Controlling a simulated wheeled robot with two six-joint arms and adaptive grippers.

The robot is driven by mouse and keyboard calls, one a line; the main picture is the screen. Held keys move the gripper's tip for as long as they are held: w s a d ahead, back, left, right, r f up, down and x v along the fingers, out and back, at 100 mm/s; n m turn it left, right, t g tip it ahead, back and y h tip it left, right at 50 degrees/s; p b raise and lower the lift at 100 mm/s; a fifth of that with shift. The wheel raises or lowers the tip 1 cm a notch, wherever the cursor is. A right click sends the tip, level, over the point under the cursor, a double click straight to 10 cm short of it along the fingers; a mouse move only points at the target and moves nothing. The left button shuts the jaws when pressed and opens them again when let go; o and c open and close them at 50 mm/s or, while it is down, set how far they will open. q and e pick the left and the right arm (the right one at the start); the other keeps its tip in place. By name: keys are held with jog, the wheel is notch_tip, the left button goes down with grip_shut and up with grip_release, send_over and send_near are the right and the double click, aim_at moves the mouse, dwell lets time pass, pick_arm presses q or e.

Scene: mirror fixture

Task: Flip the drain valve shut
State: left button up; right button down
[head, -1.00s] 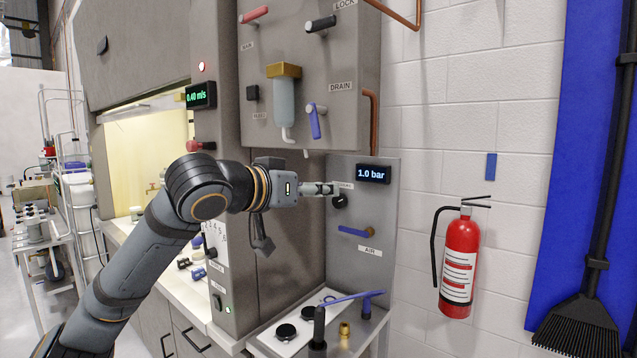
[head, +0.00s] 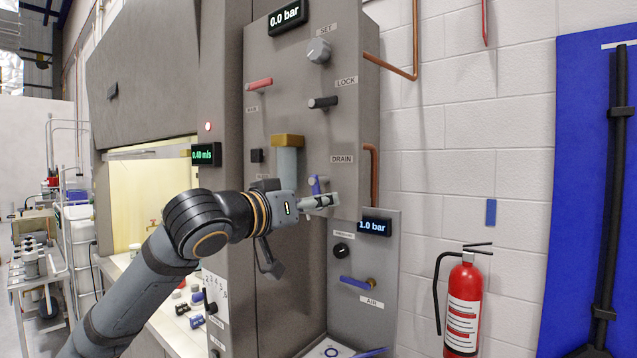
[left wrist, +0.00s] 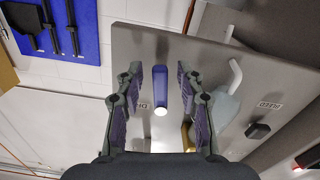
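The drain valve has a blue lever handle (head: 314,185) on the grey panel (head: 350,130), just below the DRAIN label (head: 342,159). In the head view my left gripper (head: 328,200) is in front of the lever and hides its lower part. In the left wrist view the blue lever (left wrist: 160,88) shows between the two spread fingers of the left gripper (left wrist: 158,72), with a gap on each side. The gripper is open and holds nothing. In the earlier head view the lever hangs down. My right gripper is not in view.
A red lever (head: 259,85), a black LOCK lever (head: 323,102) and a SET knob (head: 318,50) are above on the panel. A filter bowl (head: 287,160) is left of the drain lever. A blue AIR lever (head: 355,282) is below. A copper pipe (head: 374,175) runs close at right.

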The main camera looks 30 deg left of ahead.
pick_arm(q)
jog(key=shift+w, duration=0.4)
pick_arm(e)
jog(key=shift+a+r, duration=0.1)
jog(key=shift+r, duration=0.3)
pick_arm(q)
grip_shut()
jog(key=shift+a+f+m, duration=0.15)
jog(key=shift+a+m, duration=0.15)
jog(key=shift+m, duration=0.5)
jog(key=shift+a+m, duration=0.1)
jog(key=shift+m, duration=0.4)
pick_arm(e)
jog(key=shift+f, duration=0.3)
pick_arm(q)
grip_release()
